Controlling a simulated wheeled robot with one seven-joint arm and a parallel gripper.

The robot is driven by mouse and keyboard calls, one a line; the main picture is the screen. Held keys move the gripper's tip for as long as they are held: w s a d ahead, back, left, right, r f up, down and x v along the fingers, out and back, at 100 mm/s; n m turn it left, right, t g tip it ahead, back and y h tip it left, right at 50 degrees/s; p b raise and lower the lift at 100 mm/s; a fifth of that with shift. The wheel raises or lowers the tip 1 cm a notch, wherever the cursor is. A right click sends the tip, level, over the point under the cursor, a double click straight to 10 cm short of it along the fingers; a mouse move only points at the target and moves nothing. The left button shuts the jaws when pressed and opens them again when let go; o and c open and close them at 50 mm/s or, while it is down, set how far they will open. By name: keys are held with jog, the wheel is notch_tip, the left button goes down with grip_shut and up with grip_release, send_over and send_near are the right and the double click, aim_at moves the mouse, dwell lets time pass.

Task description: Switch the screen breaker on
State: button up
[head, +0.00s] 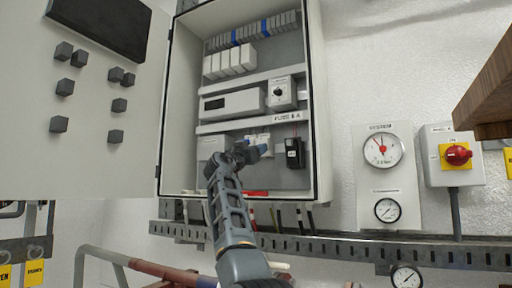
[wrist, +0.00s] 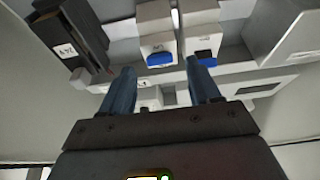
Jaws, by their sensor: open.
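The cabinet's lower row holds two white breakers with blue toggles. They show in the wrist view, the first breaker (wrist: 155,25) left of the second breaker (wrist: 199,20). I cannot read which is the screen breaker. In the head view the breakers (head: 265,140) are partly hidden behind my gripper (head: 248,152). In the wrist view my gripper (wrist: 161,72) is open and empty, its two blue-grey fingers reaching towards the breakers. The first toggle (wrist: 160,59) lies between the fingertips; the second toggle (wrist: 204,55) is at the right fingertip. Contact cannot be told.
A black device (head: 293,153) sits right of the breakers in the head view. A white box (head: 211,147) is to their left. Above are a rotary switch (head: 280,93) and terminals. The open cabinet door (head: 95,150) stands left; a red switch (head: 457,155) and gauges are right.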

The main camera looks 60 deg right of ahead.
jog(key=shift+x, duration=1.25)
jog(key=shift+c, duration=0.4)
jog(key=c, duration=1)
jog(key=shift+o, duration=0.2)
